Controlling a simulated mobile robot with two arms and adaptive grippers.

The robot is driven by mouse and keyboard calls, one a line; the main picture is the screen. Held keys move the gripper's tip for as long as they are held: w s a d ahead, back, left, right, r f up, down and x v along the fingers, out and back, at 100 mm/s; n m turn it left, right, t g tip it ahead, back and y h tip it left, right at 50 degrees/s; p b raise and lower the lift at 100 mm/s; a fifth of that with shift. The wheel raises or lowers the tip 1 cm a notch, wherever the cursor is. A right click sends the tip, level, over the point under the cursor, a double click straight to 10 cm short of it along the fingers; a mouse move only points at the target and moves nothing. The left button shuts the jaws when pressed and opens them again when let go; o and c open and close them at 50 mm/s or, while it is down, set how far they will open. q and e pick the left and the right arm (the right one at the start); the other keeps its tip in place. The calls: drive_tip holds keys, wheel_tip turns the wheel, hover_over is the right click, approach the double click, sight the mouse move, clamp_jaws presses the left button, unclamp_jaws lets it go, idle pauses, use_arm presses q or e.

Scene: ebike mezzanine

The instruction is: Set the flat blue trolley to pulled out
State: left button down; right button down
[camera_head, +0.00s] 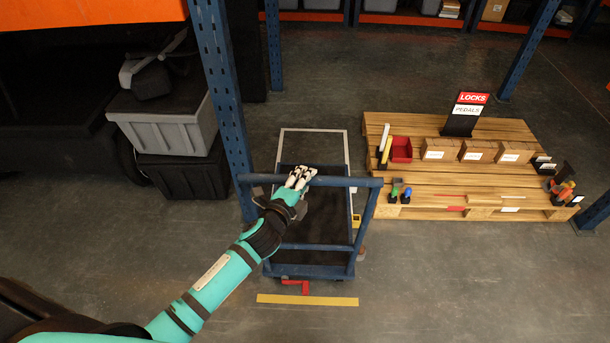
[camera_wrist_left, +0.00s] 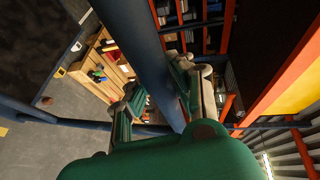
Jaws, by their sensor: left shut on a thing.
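The flat blue trolley (camera_head: 310,271) stands on the floor in the middle of the head view, with a dark deck and a blue push handle (camera_head: 350,182). It overlaps the near part of a white-outlined floor rectangle (camera_head: 347,150). My left gripper (camera_head: 301,177) is shut on the top bar of the handle, near its middle. In the left wrist view, a blue bar (camera_wrist_left: 143,55) runs between the fingers of my left gripper (camera_wrist_left: 160,95). A red piece (camera_head: 297,286) shows at the trolley's near end. My right gripper is not in view.
A yellow floor strip (camera_head: 307,300) lies just in front of the trolley. A blue rack post (camera_head: 225,100) and grey crate (camera_head: 170,130) stand at left. A wooden pallet (camera_head: 440,196) with boxes stands at right. The near floor is clear.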

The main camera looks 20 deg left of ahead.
use_arm(q)
drive_tip(key=shift+s+f, duration=0.1)
drive_tip(key=shift+f, duration=0.1)
drive_tip(key=c, duration=1.1)
unclamp_jaws()
drive_tip(key=shift+r, duration=0.1)
drive_tip(key=shift+o, duration=0.2)
drive_tip(key=v, duration=1.2)
